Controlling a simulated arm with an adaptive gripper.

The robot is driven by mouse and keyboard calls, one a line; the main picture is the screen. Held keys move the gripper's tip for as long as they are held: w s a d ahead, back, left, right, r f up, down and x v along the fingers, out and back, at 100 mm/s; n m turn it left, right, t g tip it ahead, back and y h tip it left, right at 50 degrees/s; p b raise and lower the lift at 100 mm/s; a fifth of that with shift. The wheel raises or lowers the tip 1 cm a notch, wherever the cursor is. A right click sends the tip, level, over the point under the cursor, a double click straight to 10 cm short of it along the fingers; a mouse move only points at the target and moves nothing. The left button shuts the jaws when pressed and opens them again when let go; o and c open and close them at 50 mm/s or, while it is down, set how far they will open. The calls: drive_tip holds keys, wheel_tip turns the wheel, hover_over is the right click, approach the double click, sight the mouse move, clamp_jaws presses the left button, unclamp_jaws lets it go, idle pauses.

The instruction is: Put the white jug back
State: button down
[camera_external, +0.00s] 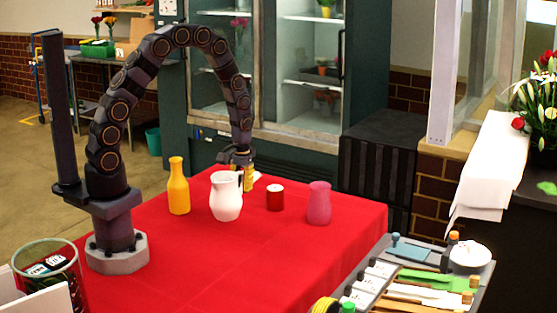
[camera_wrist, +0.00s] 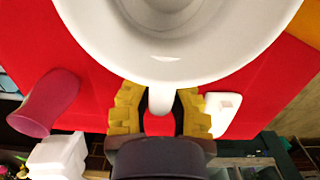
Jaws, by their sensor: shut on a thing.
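The white jug (camera_external: 225,198) is upright at the middle of the red table, with its handle side towards my gripper (camera_external: 246,180). I cannot tell whether its base touches the cloth. In the wrist view the white jug (camera_wrist: 165,45) fills the top, and its handle runs down between the yellow fingers of my gripper (camera_wrist: 160,104). The fingers are shut on the handle. The lower part of the handle is partly hidden in the outside view.
A yellow bottle (camera_external: 178,187) stands left of the jug. A red can (camera_external: 275,198) and a pink vase (camera_external: 319,204) stand to its right. The front of the red table (camera_external: 210,275) is clear. A tool tray (camera_external: 415,275) is at the lower right.

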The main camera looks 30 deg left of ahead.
drive_tip(key=shift+w+d+f, duration=0.1)
drive_tip(key=shift+w+f, duration=0.2)
drive_tip(key=shift+f, duration=0.1)
wheel_tip(320, 180, down, 3)
drive_tip(key=c, duration=1.2)
unclamp_jaws()
drive_tip(key=shift+o, duration=0.2)
